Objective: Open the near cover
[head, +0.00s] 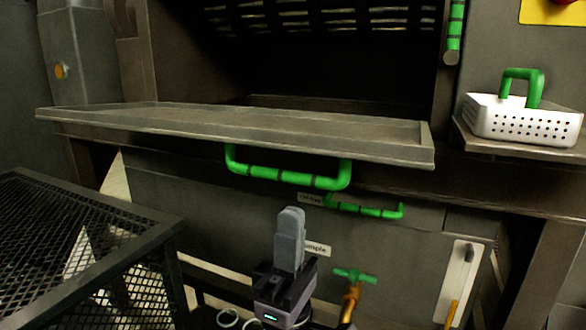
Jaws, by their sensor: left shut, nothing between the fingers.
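The near cover (250,130) is a wide grey metal panel. It lies folded out, nearly flat, in front of a dark opening (320,65) in the machine. A green bar handle (285,177) hangs from its underside near the front. My left gripper (291,213) points up below the cover, with its fingers together and empty. In the picture its tips are just below the green handle, with a visible gap; the depth between them is hard to tell. My right gripper does not show.
A second, smaller green handle (365,208) is on the front panel below. A green-handled brass valve (353,287) stands right of my gripper. A black mesh table (70,235) is at left. A white perforated basket (522,121) sits on a ledge at right.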

